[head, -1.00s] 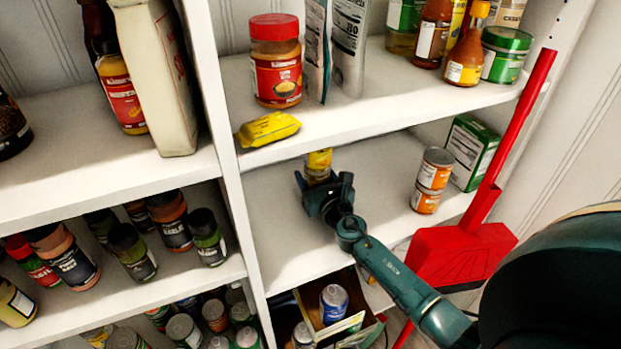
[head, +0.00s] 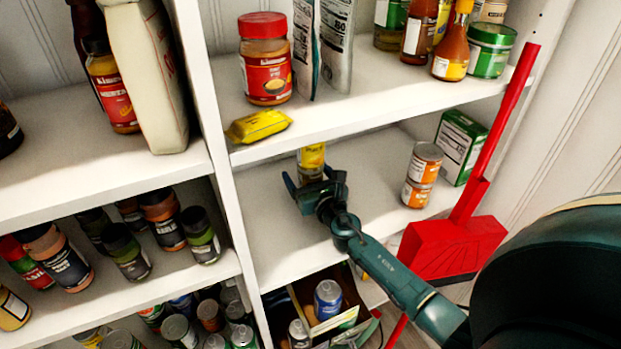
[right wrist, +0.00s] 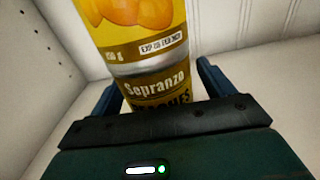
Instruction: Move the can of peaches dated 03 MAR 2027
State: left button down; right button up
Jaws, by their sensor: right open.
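Two yellow cans stand stacked on the middle shelf. The upper can (head: 311,157) shows peach pictures and, in the right wrist view (right wrist: 135,28), a small EXP date label too blurred to read surely. The lower can (right wrist: 157,88) reads "Sepranzo" above a partly hidden word ending like "peaches". My right gripper (head: 314,180) is at the stack's front. In the right wrist view the right gripper (right wrist: 158,80) is open, with one finger on each side of the lower can. Contact cannot be told. The lower can's base is hidden by the gripper. My left gripper is out of view.
Orange-labelled stacked cans (head: 422,175) and a green box (head: 462,147) stand right on the same shelf (head: 375,160). A red broom or dustpan (head: 450,245) leans at the right. A yellow packet (head: 258,126) lies on the shelf edge above. Shelf between stacks is clear.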

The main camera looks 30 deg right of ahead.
jog(key=s, duration=0.8)
jog(key=s+a, duration=0.1)
jog(key=s, duration=0.4)
jog(key=shift+s, duration=0.1)
